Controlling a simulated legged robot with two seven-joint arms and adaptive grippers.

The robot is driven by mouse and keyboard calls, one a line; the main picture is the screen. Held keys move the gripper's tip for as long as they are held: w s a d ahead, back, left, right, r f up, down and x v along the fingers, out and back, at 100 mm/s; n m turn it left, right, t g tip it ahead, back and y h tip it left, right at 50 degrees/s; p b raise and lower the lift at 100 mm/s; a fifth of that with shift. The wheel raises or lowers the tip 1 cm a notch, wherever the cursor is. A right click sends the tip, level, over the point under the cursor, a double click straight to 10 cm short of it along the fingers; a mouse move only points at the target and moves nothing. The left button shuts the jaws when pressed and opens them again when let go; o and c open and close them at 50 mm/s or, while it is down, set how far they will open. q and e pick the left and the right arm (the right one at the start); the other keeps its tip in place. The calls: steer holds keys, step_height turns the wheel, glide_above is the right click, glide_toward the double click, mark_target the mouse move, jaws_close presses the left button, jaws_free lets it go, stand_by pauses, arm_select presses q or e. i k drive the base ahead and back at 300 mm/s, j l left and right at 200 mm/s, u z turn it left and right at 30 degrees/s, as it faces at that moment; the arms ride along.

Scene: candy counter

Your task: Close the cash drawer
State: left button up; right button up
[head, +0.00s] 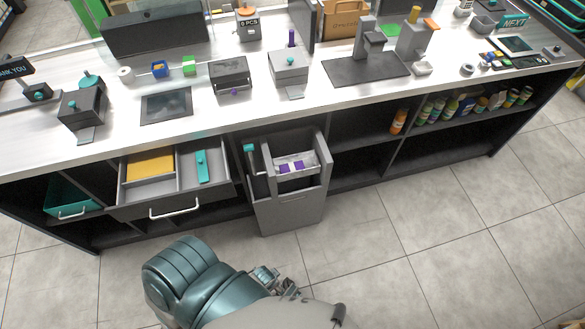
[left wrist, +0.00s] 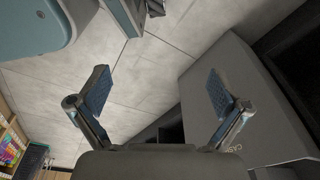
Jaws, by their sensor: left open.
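Two units stand pulled out under the counter in the head view. One is a wide, shallow dark grey drawer (head: 174,209) with a white handle, holding a yellow item (head: 150,166) and a teal item (head: 203,166). The other is a tall light grey pull-out (head: 291,212) holding a white tray with purple items. In the left wrist view, a grey box (left wrist: 255,90) at the right carries lettering that starts "CAS"; I cannot tell for certain which unit it is. My left gripper (head: 266,278) is low, in front of the counter. Its fingers are apart and empty (left wrist: 158,84).
A teal drawer (head: 72,203) stands partly out at the far left. Open shelves with several bottles (head: 460,104) are at the right. The counter top (head: 205,103) holds a tablet and several small devices. The tiled floor (head: 430,240) in front is clear.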

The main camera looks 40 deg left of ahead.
mark_target(160, 180)
steer(key=u, duration=2.5)
steer(key=i+l+z, duration=0.2)
steer(key=k+l, duration=0.05)
